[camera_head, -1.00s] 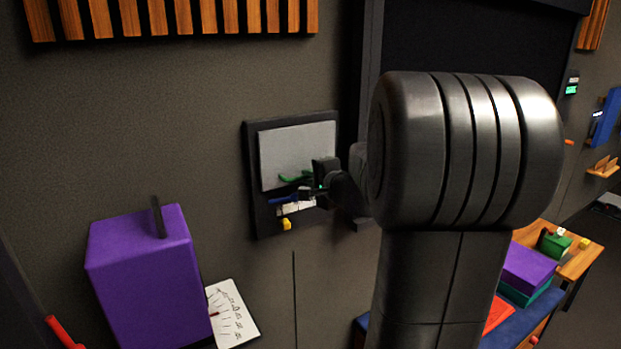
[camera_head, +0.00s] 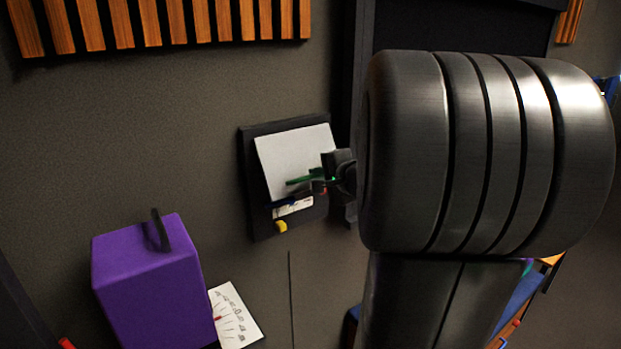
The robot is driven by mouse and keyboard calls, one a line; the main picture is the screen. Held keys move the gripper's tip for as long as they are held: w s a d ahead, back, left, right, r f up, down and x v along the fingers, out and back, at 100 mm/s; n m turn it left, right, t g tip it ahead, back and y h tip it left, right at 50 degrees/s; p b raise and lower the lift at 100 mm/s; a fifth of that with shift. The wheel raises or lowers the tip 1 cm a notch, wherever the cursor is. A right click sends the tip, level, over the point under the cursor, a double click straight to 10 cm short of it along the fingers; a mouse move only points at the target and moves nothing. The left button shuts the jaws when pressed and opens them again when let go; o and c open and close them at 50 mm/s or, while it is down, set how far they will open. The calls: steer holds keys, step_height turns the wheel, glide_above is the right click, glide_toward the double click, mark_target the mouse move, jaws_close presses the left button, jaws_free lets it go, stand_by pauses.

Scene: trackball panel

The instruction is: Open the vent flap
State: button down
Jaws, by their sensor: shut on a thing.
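The vent flap (camera_head: 290,152) is a pale grey plate in a dark frame (camera_head: 249,185) on the wall, at the middle of the head view. It sits skewed in the frame, its lower edge standing out from it. A green bar (camera_head: 299,181) lies across the lower part of the flap. My gripper (camera_head: 322,183) is at the flap's lower right, shut on the green bar. My arm comes in from the right, and the fingertips are small and partly hidden.
A purple box (camera_head: 150,280) stands out at lower left, beside a white dial card (camera_head: 233,315). Wooden slats (camera_head: 160,22) run along the top.

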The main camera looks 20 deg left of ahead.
step_height(320, 180, up, 8)
steer(key=s+d+h+p, duration=0.1)
steer(key=d+p, duration=0.1)
steer(key=p, duration=0.4)
steer(key=shift+s+g, duration=0.2)
steer(key=shift+g, duration=0.1)
steer(key=shift+f+p, duration=0.1)
steer(key=shift+p, duration=0.3)
